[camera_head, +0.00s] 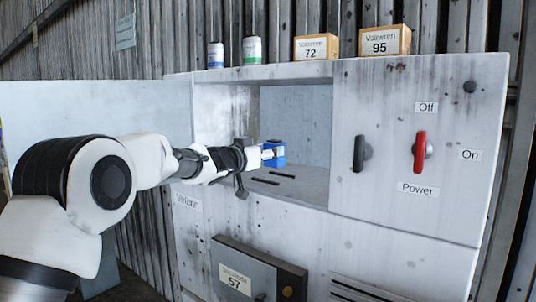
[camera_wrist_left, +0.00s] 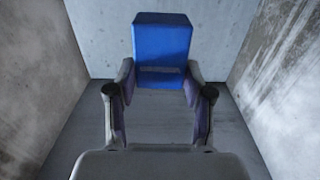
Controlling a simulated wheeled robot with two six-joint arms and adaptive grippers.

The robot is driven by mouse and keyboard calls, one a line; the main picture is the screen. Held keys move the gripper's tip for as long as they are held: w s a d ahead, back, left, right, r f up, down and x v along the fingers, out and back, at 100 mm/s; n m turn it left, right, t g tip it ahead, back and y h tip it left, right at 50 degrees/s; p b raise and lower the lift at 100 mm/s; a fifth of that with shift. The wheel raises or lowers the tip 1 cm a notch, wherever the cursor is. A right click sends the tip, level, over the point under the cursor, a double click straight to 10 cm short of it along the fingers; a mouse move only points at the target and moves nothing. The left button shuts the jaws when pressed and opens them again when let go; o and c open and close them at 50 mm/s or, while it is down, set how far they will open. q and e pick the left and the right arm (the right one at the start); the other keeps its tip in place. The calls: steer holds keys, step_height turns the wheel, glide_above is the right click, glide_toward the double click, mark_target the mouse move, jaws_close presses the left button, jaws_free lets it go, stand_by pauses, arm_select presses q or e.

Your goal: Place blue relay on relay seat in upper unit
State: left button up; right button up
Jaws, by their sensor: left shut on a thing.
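The blue relay (camera_head: 275,155) is a small blue block held inside the open upper compartment. My left gripper (camera_head: 268,155) reaches in from the left and is shut on it. In the left wrist view the relay (camera_wrist_left: 162,45) sits upright between the two fingertips (camera_wrist_left: 160,82), with the compartment's back wall behind it. Dark slots (camera_head: 273,178) show in the compartment floor, below and close to the relay; they look like the relay seat. I cannot tell whether the relay touches the floor. My right gripper is not in view.
The cabinet's right panel (camera_head: 450,100) carries a black knob (camera_head: 359,154) and a red power handle (camera_head: 420,152). Two cans (camera_head: 252,50) and two boxes (camera_head: 386,41) stand on top. A smaller box labelled 57 (camera_head: 238,285) is below. Compartment walls (camera_wrist_left: 275,75) flank the gripper, with room either side.

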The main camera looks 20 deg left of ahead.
mark_target(270, 162)
arm_select(q)
steer(key=f, duration=0.3)
steer(key=shift+s+a+f, duration=0.1)
steer(key=shift+s, duration=0.1)
steer(key=shift+w+f, duration=0.15)
steer(key=shift+w, duration=0.1)
steer(key=shift+s+f, duration=0.1)
steer(key=shift+f, duration=0.05)
steer(key=o, duration=1.3)
steer(key=shift+s, duration=0.1)
steer(key=shift+o, duration=0.2)
